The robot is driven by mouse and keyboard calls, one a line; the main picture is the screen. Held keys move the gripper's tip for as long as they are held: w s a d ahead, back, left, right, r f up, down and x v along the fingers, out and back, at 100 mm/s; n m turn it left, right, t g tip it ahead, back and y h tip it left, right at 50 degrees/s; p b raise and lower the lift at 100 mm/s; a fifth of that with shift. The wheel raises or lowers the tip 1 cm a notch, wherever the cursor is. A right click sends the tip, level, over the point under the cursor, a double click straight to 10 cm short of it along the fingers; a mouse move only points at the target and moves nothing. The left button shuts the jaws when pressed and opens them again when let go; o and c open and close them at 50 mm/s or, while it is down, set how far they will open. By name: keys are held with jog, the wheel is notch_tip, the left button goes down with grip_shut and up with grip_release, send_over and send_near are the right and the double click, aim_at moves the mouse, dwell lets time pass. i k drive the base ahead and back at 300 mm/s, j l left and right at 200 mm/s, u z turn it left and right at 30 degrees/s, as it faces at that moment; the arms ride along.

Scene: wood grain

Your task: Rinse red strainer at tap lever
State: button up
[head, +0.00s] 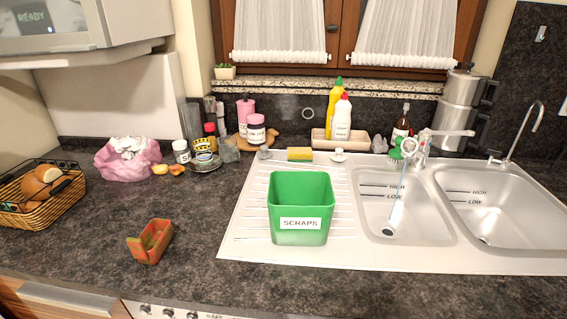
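A red-orange, open-topped object (150,242) with greenish bits inside lies on the dark counter at the front left. It is the only thing in view that could be the red strainer; I cannot make out holes in it. The tap (448,133) with its lever stands behind the two sinks at the right. A pale bluish stream (398,200), which looks like running water, falls from the tap area into the left sink basin (425,220). My gripper is not in view.
A green bin labelled SCRAPS (301,190) stands on the drainboard (246,220) between the red-orange object and the sinks. A bread basket (75,200) is at far left. Bottles and jars line the back. Counter around the red-orange object is clear.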

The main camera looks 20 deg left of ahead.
aim_at(469, 133)
jog(key=k+u, duration=0.2)
jog(key=u, duration=1.15)
jog(key=i+u, duration=0.4)
jog(key=i+l+u, duration=0.15)
jog(key=u, duration=0.2)
jog(key=i, duration=0.1)
